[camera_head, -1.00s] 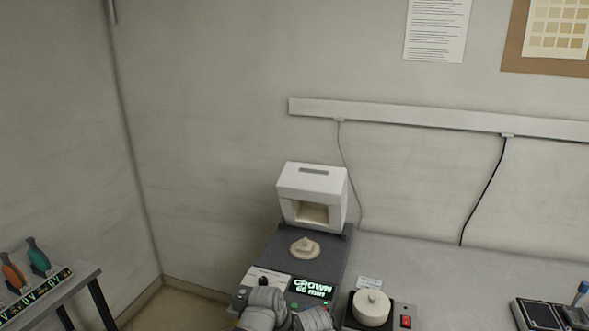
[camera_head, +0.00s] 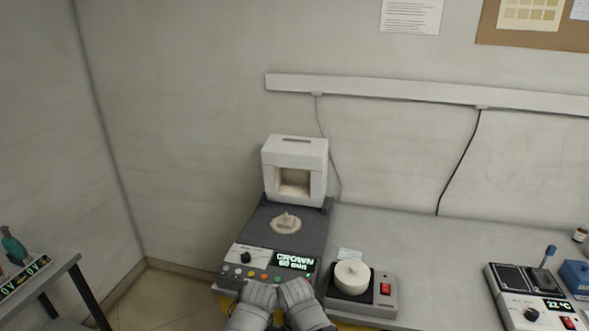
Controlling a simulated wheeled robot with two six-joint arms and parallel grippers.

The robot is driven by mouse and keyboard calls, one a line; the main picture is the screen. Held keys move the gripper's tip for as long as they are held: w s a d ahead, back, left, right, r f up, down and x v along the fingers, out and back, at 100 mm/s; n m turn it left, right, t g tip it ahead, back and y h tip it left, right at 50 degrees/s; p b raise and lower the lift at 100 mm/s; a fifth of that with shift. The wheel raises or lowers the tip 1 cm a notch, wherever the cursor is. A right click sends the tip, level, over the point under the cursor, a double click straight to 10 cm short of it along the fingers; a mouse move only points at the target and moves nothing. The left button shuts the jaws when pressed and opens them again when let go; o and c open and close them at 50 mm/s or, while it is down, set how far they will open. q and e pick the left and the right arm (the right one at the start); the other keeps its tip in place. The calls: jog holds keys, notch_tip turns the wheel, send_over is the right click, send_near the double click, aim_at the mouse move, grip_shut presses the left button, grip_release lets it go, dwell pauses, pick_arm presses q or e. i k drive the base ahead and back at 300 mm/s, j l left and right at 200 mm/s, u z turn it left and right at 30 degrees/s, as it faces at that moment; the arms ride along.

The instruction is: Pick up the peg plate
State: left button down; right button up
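A small beige round plate (camera_head: 286,226) with a raised piece on top lies on the dark top of the furnace unit (camera_head: 252,226), in front of the white furnace chamber. It looks like the peg plate, but its pegs are too small to make out. My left gripper (camera_head: 261,292) and my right gripper (camera_head: 294,291) are close together at the bottom of the view, in front of the unit's control panel. Both are apart from the plate. Their fingers cannot be made out, and no held object shows.
The white furnace chamber (camera_head: 295,146) stands open-fronted behind the plate. A white round lidded pot (camera_head: 352,277) sits on a small device with a red switch to the right. A device with a display (camera_head: 531,314) stands farther right. The bench (camera_head: 410,240) between is clear.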

aim_at(288, 225)
jog(key=z, duration=0.35)
jog(key=j+z, duration=0.25)
jog(key=z, duration=0.2)
jog(key=j+z, duration=0.2)
jog(key=z, duration=0.25)
jog(key=j+z, duration=0.2)
jog(key=z, duration=0.3)
jog(key=k+j+z, duration=0.25)
jog(key=j, duration=0.35)
jog(key=k+j+z, duration=0.25)
jog(key=k+j, duration=0.4)
jog(key=j, duration=0.3)
jog(key=i+j, duration=0.25)
jog(key=j, duration=0.15)
